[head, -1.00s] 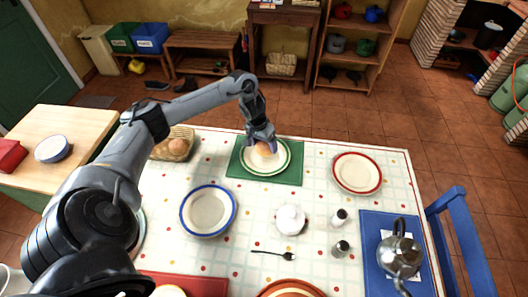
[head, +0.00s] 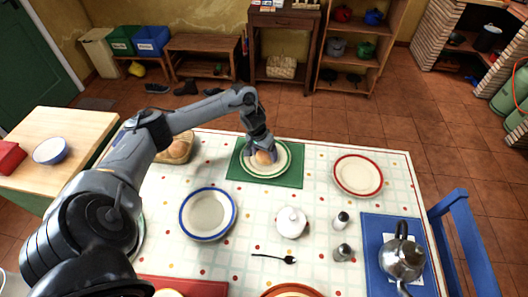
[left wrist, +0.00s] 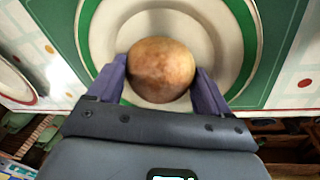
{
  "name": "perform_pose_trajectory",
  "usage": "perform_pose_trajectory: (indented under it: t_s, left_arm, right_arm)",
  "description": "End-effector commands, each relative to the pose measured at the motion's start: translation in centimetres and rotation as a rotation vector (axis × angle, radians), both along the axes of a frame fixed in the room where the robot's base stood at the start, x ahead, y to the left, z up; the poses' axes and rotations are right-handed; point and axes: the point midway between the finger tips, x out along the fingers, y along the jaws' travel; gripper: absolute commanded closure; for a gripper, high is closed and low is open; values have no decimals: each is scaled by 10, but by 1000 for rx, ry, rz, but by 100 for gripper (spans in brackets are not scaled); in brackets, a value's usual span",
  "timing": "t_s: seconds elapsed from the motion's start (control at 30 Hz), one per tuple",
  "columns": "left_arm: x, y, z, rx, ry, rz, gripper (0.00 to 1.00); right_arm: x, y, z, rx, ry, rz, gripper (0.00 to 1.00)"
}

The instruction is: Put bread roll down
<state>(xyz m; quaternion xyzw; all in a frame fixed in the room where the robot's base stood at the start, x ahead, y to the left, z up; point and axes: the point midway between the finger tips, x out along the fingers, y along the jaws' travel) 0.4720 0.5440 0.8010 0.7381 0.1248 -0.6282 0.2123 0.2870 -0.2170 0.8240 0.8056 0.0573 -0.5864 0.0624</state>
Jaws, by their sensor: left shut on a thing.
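The bread roll (head: 263,157) is round and brown. It is between the fingers of my left gripper (head: 262,153), over the middle of a white plate with a green rim (head: 284,168). In the left wrist view the roll (left wrist: 161,68) has a purple finger against each side, and the left gripper (left wrist: 166,88) is shut on it. The green-rimmed plate (left wrist: 238,45) lies behind the roll there. I cannot tell whether the roll touches the plate. My right gripper is not in view.
The plate lies on a green placemat (head: 292,181). A red-rimmed plate (head: 358,175) lies right, a blue-rimmed plate (head: 208,213) and a white lidded pot (head: 291,222) nearer. Tablecloth between them is bare.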

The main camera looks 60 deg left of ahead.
Motion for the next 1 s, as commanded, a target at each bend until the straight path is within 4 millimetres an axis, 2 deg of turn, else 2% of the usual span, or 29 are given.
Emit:
perform_pose_trajectory:
  t_s: [0.03,0.23,0.27,0.4,0.77,0.87,1.0]
  left_arm:
    - [-3,-1,-9,1,10,1,50]
    - [-5,-1,-16,2,14,2,50]
    - [-5,-1,-17,2,15,2,18]
    - [-5,-1,-18,2,15,3,0]
    - [-4,-1,-16,4,14,2,0]
    - [-5,-1,-8,3,15,1,0]
    - [-8,2,21,5,14,3,0]
  right_arm:
    - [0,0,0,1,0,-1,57]
    - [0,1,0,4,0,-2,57]
    - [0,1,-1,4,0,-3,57]
    - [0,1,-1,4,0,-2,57]
    - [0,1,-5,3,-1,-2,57]
    - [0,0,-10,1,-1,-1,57]
    - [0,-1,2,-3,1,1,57]
